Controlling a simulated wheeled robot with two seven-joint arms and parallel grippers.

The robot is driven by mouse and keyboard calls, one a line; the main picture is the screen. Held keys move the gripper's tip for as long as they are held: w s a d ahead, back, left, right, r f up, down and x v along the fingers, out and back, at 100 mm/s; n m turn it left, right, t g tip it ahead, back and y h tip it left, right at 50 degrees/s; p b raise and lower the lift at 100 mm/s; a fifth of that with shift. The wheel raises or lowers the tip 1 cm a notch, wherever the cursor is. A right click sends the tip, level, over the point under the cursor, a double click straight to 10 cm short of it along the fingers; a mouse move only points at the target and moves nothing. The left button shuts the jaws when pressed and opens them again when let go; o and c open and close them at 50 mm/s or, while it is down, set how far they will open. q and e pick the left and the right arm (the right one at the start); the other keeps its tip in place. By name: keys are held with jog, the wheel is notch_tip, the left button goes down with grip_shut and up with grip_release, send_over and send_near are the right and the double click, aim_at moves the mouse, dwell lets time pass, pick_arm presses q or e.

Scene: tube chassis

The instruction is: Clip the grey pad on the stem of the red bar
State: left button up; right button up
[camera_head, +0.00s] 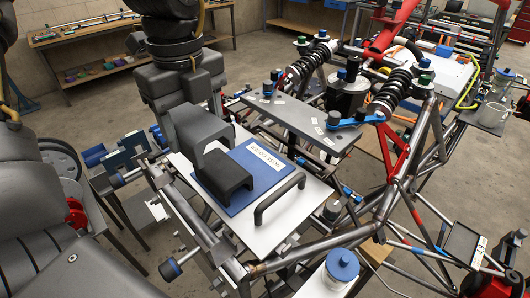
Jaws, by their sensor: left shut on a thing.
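My left gripper (204,132) is a dark grey form over the white board in the middle of the head view. It is shut on the grey pad (234,172), a dark, arched block right at its front, low over the blue mat (247,161). Both are nearly the same colour, so their border is hard to see. I cannot tell whether the pad touches the mat. A red bar (391,28) stands at the top right, beyond the tube frame, well apart from the pad. Its stem is not clear. My right gripper is not in view.
A black handle (279,199) rises from the white board (290,222) beside the mat. A grey plate (300,118) with blue-capped parts lies behind. Coil shocks (392,92) and metal tubes (428,138) crowd the right. A bench with a shelf (92,72) stands at the back left.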

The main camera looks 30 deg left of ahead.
pick_arm(q)
jog(key=shift+s+r, duration=0.15)
jog(key=shift+s, duration=0.3)
jog(key=shift+w, duration=0.3)
jog(key=shift+w+d+f, duration=0.1)
jog(key=shift+w+f, duration=0.1)
jog(key=shift+w, duration=0.1)
jog(key=w+d+f+p, duration=0.1)
jog(key=w+f, duration=0.1)
jog(key=w, duration=0.1)
jog(key=w+d+f+p, duration=0.1)
jog(key=w+f, duration=0.2)
jog(key=w, duration=0.1)
jog(key=w+d+f+p, duration=0.1)
jog(key=w+d+f, duration=0.1)
jog(key=w, duration=0.1)
jog(key=shift+w+f, duration=0.15)
jog(key=shift+w, duration=0.2)
jog(key=shift+w+d+f, duration=0.1)
jog(key=shift+w+f, duration=0.4)
jog(key=shift+f, duration=0.15)
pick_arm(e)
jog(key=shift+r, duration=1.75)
